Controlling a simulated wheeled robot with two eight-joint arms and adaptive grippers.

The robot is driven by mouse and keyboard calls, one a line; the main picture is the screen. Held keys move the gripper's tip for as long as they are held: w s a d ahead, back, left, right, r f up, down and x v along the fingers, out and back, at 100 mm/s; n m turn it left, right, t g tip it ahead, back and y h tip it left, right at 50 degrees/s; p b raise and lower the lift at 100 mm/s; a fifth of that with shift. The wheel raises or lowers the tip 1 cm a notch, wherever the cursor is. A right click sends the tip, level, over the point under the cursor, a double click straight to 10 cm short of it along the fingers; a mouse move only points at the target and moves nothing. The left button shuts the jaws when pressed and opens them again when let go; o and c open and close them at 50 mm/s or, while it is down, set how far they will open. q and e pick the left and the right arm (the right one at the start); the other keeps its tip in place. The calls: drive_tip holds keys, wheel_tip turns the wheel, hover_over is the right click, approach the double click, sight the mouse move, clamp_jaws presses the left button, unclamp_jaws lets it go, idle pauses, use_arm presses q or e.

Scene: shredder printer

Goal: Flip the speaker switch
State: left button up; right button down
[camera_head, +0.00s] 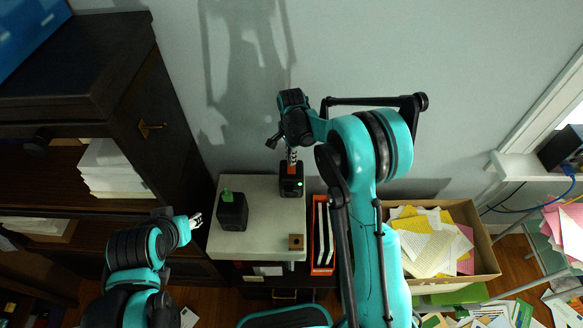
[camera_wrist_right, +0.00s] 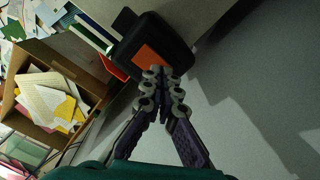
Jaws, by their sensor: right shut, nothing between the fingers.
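Two small black speakers stand on a pale cabinet top (camera_head: 262,232). The left speaker (camera_head: 232,215) has a green piece on its top. The right speaker (camera_head: 292,188) has an orange patch on top and a small lit green spot on its side; in the right wrist view this speaker (camera_wrist_right: 180,62) shows the orange patch (camera_wrist_right: 158,58). My right gripper (camera_head: 292,156) is shut and empty, its fingertips (camera_wrist_right: 161,78) right at the edge of the orange patch. I cannot tell whether they touch. My left gripper (camera_head: 196,219) is beside the cabinet's left edge, its jaws too small to read.
A dark shelf (camera_head: 150,150) stands at left. The wall is close behind the speakers.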

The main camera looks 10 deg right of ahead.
drive_tip(key=shift+f, duration=0.3)
drive_tip(key=shift+r+p, duration=1.9)
drive_tip(key=shift+r, duration=1.7)
drive_tip(key=shift+s+f, duration=0.1)
drive_tip(key=shift+f, duration=0.05)
